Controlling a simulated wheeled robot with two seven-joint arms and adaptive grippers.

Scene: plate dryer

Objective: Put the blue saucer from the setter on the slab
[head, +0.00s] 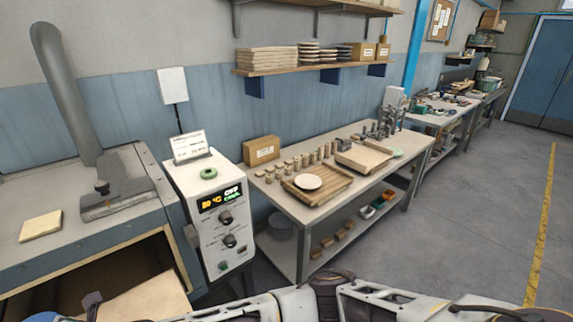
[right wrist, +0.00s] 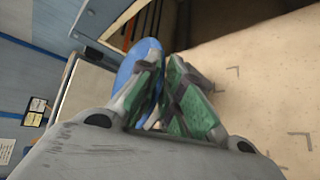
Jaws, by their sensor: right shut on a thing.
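In the right wrist view, my right gripper (right wrist: 160,95) is shut on the blue saucer (right wrist: 136,62). The saucer shows as a narrow blue shape, partly hidden by the green-padded fingers. A pale tan slab (right wrist: 245,85) with dark corner marks lies to the right of the fingers. In the head view, a tan slab (head: 150,301) shows at the kiln opening, low on the left. The saucer and right gripper cannot be made out clearly in the head view. My left gripper is not seen. I cannot tell which thing is the setter.
The kiln (head: 90,238) stands at the left, next to a white control box (head: 215,215) with a lit display. A workbench (head: 300,212) holds a wooden tray (head: 332,192) with a pale disc (head: 308,182) and small posts. The floor on the right is clear.

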